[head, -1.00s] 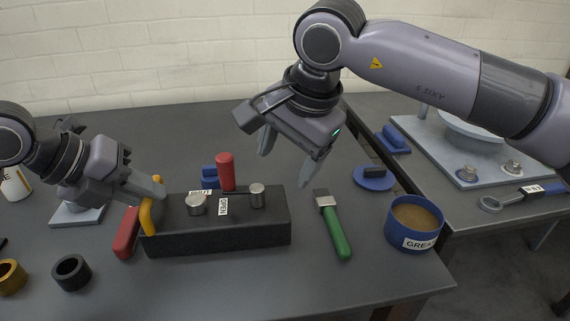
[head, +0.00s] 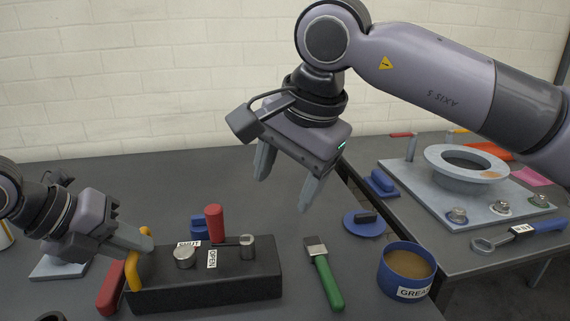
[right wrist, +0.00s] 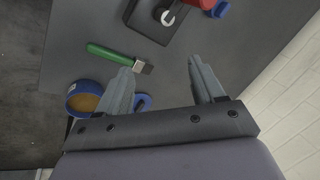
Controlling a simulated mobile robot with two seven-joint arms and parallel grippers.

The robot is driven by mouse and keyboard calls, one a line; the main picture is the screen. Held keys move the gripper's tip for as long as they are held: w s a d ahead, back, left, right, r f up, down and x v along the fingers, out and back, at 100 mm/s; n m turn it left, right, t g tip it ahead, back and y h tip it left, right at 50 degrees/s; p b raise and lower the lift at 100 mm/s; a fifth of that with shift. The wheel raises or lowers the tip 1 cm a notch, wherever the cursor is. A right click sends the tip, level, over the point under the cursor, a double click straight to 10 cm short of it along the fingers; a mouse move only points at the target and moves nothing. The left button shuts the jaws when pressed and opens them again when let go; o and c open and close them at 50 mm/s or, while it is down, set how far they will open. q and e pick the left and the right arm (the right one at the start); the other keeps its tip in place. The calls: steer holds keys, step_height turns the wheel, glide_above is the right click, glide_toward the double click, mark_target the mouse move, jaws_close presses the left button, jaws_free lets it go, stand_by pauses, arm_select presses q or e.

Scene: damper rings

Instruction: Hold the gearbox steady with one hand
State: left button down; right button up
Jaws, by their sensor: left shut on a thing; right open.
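The gearbox (head: 215,290) is a dark block on the table in the head view, with two metal posts, a red-handled lever (head: 214,222) and labels reading SHUT and OPEN. A yellow handle (head: 133,270) stands at its left end. My left gripper (head: 146,240) is shut on the yellow handle; its fingers partly hide the handle's top. My right gripper (head: 285,185) is open and empty, above the table behind and to the right of the gearbox. In the right wrist view its two fingers (right wrist: 160,90) are spread apart, and the gearbox (right wrist: 160,30) shows in part at the top.
A green-handled brush (head: 325,275) and a blue grease tub (head: 405,270) lie right of the gearbox. A red handle (head: 111,288) lies left of it. A blue round lid (head: 364,224) sits behind the tub. A second table holds a flanged plate (head: 450,195) and a wrench (head: 515,234).

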mark_target(218, 212)
steer(key=s+a+n, duration=0.2)
steer(key=a+n, duration=0.6)
steer(key=n, duration=0.1)
steer(key=x, duration=0.9)
steer(key=shift+w+a, duration=0.25)
steer(key=w+d, duration=0.2)
steer(key=w, duration=0.1)
steer(key=w+d, duration=0.1)
steer(key=w, duration=0.1)
steer(key=shift+f, duration=0.15)
steer(key=d, duration=0.1)
steer(key=s+d, duration=0.1)
steer(key=d, duration=0.3)
steer(key=shift+s+d, duration=0.1)
steer(key=shift+s, duration=0.25)
steer(key=s, duration=0.4)
steer(key=shift+d, duration=0.3)
steer(key=shift+s+a, duration=0.9)
steer(key=shift+s, duration=0.3)
steer(key=a, duration=0.3)
steer(key=shift+s+a, duration=0.35)
steer(key=shift+a, duration=0.05)
steer(key=w+a, duration=0.2)
steer(key=shift+w+a, duration=0.15)
steer(key=shift+a, duration=0.25)
steer(key=shift+w+a, duration=0.15)
steer(key=shift+w, duration=0.7)
